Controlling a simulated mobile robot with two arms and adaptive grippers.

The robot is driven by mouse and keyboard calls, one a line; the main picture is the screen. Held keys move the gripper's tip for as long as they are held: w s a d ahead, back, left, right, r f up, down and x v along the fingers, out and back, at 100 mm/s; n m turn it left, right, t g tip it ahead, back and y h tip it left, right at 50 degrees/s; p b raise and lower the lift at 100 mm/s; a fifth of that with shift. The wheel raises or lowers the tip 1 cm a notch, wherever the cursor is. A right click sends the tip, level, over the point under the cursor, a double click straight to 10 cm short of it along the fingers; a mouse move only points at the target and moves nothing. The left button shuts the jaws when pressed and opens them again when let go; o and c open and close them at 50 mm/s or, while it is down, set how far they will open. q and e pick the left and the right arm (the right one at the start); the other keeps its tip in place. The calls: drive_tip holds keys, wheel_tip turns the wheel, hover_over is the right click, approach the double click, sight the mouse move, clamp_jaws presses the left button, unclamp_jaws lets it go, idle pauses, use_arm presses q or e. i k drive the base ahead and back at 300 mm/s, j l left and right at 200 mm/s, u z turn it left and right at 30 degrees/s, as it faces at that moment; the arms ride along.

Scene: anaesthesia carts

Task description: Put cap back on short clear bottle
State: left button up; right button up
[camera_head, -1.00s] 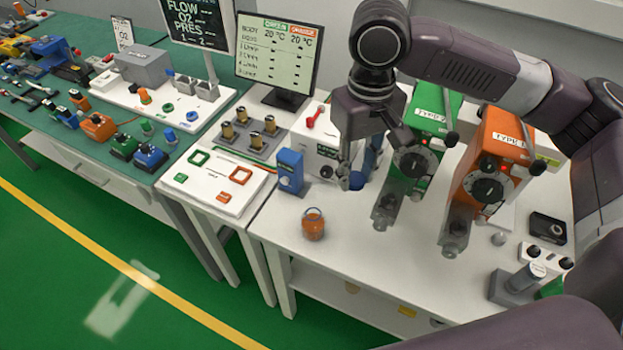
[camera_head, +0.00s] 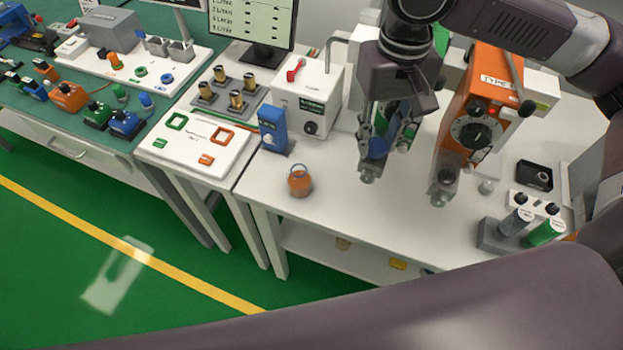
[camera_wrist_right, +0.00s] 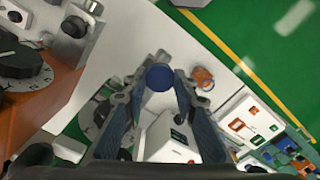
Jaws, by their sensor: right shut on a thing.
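My right gripper (camera_head: 387,148) is above the white table, in front of the green unit. It is shut on a round blue cap (camera_head: 378,148), which shows as a blue disc (camera_wrist_right: 159,77) between the fingertips in the right wrist view. A short, rounded bottle (camera_head: 300,183) with orange contents and a bluish ring at its neck stands upright near the table's front edge, left of the gripper and apart from it. It also shows in the right wrist view (camera_wrist_right: 203,79), just beyond the fingertips. My left gripper is not in view.
A white box (camera_head: 308,102) and a blue box (camera_head: 273,130) stand behind the bottle. The orange unit (camera_head: 481,118) stands right of the gripper, with a small clear piece (camera_head: 486,187) beside it. The tabletop around the bottle is clear.

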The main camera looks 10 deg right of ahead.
sight(299, 178)
drive_tip(key=z, duration=1.1)
drive_tip(key=k+j, duration=0.2)
drive_tip(key=j, duration=0.15)
drive_tip(key=k+j, duration=0.2)
drive_tip(key=j, duration=0.2)
drive_tip(key=k+j, duration=0.15)
drive_tip(key=j, duration=0.2)
